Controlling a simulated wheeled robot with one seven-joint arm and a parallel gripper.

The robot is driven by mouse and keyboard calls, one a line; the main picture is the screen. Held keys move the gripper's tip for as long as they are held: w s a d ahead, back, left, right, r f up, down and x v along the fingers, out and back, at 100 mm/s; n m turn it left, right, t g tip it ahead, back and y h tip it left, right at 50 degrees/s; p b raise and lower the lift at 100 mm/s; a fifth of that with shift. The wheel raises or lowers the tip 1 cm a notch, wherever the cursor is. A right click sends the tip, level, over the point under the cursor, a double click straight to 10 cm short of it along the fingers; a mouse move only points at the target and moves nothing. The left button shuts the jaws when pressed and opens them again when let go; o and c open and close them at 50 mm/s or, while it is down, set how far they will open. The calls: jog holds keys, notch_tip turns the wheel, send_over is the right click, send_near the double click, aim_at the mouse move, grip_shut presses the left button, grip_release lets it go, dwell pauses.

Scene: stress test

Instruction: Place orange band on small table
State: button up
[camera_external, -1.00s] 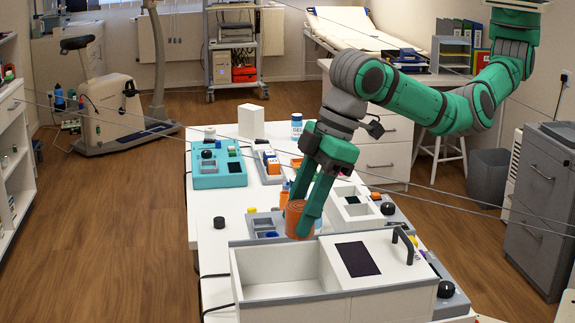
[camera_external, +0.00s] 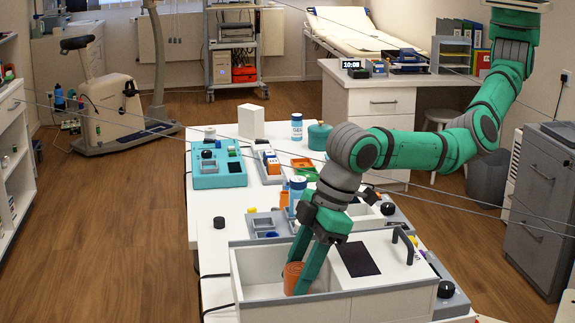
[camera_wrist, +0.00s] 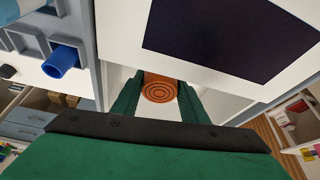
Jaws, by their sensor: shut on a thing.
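The orange band (camera_external: 293,277) is a rolled orange cylinder. My gripper (camera_external: 302,275) is shut on it, with the green fingers at its sides, and holds it inside the open basin (camera_external: 252,260) of the white sink unit. In the wrist view the band (camera_wrist: 158,92) shows its ringed end between the fingers of my gripper (camera_wrist: 158,100). I cannot tell whether the band touches the basin floor. Which surface is the small table is not clear from these frames.
The sink's tap (camera_external: 404,240) and a dark panel (camera_external: 357,258) are right of the basin. A long white table (camera_external: 208,240) behind holds a teal tray (camera_external: 218,176), bottles and grey trays. A white desk (camera_external: 392,102) stands farther back. Wood floor is free at left.

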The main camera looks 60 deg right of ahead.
jog(key=shift+f, duration=0.8)
jog(key=shift+f, duration=0.15)
jog(key=o, duration=1.1)
jog(key=v, duration=1.2)
jog(key=shift+a+r, duration=0.1)
jog(key=shift+r, duration=0.1)
